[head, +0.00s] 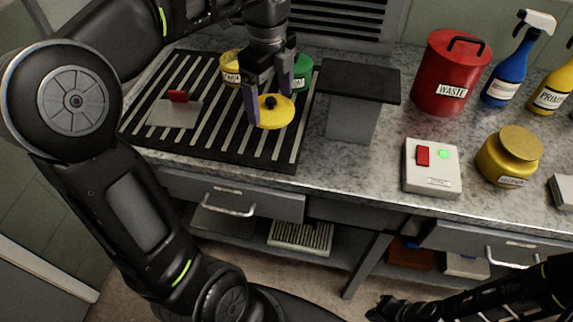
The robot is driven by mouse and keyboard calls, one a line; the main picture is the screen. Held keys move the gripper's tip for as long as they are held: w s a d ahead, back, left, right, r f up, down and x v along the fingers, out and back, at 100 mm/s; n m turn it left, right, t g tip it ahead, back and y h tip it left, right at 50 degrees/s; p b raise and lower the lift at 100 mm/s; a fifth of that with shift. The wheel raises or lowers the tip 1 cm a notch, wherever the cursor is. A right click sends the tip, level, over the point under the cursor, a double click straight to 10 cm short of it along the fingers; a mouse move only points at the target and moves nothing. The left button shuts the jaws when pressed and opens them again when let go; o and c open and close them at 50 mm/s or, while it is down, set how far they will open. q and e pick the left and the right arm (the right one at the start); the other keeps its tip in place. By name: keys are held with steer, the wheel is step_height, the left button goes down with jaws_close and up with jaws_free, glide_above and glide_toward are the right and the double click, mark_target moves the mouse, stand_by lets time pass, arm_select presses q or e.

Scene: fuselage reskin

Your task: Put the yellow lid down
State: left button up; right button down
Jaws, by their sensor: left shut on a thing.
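The yellow lid (278,116) is a round disc with a dark knob, over the right part of the black slatted rack (160,128). My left gripper (268,106) points down and is shut on the lid's knob. I cannot tell whether the lid touches the slats or hangs just above them. A yellow pot (231,68) stands behind the gripper, partly hidden by it. My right gripper (385,309) is low at the bottom edge, in front of the bench and far from the lid; its fingers are too dark to read.
A green pot (302,72) stands right behind the lid. A scraper with a red handle (178,97) lies on the rack's left. To the right are a dark-topped block (352,120), a switch box (432,168), a red waste can (445,85), a gold jar (508,158) and bottles (508,75).

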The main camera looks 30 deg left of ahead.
mark_target(270, 105)
arm_select(q)
steer(key=shift+s+d+f, duration=0.1)
steer(key=shift+f, duration=0.35)
step_height(270, 105, down, 3)
steer(key=shift+r+b, duration=0.15)
steer(key=shift+b, duration=0.8)
step_height(270, 105, down, 2)
steer(key=shift+f, duration=0.45)
